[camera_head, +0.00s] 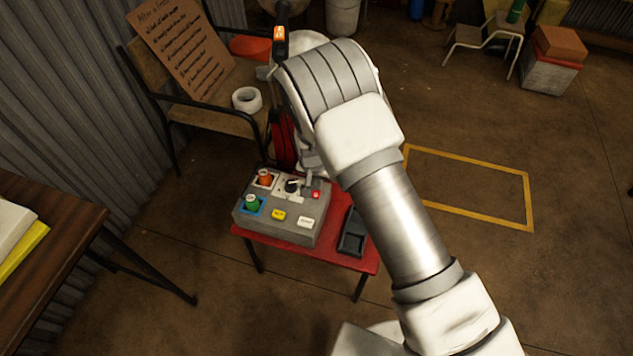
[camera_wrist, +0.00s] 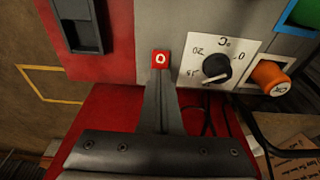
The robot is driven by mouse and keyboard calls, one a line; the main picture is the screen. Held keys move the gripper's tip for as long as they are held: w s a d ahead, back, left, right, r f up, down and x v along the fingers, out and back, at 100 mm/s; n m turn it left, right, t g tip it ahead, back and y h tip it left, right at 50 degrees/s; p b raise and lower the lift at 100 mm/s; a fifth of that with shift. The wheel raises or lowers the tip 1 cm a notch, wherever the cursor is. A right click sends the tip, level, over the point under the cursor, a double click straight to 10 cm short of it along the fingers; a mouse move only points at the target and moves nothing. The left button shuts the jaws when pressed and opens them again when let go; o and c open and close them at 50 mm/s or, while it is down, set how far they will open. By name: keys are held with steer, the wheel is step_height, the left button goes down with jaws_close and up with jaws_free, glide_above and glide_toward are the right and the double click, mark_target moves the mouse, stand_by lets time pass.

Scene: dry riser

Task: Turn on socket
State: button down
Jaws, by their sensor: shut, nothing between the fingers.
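The grey control box (camera_head: 262,222) stands on a small red table. On its top is a small red switch marked "0" (camera_wrist: 161,58), also visible in the head view (camera_head: 316,195). Beside the switch is a black dial (camera_wrist: 216,67) on a white scale plate. My gripper (camera_wrist: 160,74) is shut and empty. Its fingertips are right by the near edge of the red switch in the wrist view; I cannot tell whether they touch it. In the head view the gripper (camera_head: 309,184) points down at that switch, partly hidden by my arm.
The box also carries an orange knob (camera_head: 265,177), a green knob (camera_head: 252,203), a yellow button (camera_head: 278,215) and a white button (camera_head: 305,222). A black tray (camera_head: 352,236) lies beside it on the red table (camera_head: 330,257). A bench (camera_head: 210,118) with white tape (camera_head: 247,99) stands behind.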

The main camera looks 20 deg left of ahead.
steer(key=shift+w+f+g, duration=0.2)
steer(key=shift+f+g, duration=0.1)
steer(key=shift+g, duration=0.1)
steer(key=shift+s, duration=0.15)
steer(key=shift+s+d+f, duration=0.15)
steer(key=shift+s+d, duration=0.05)
steer(key=shift+s, duration=0.85)
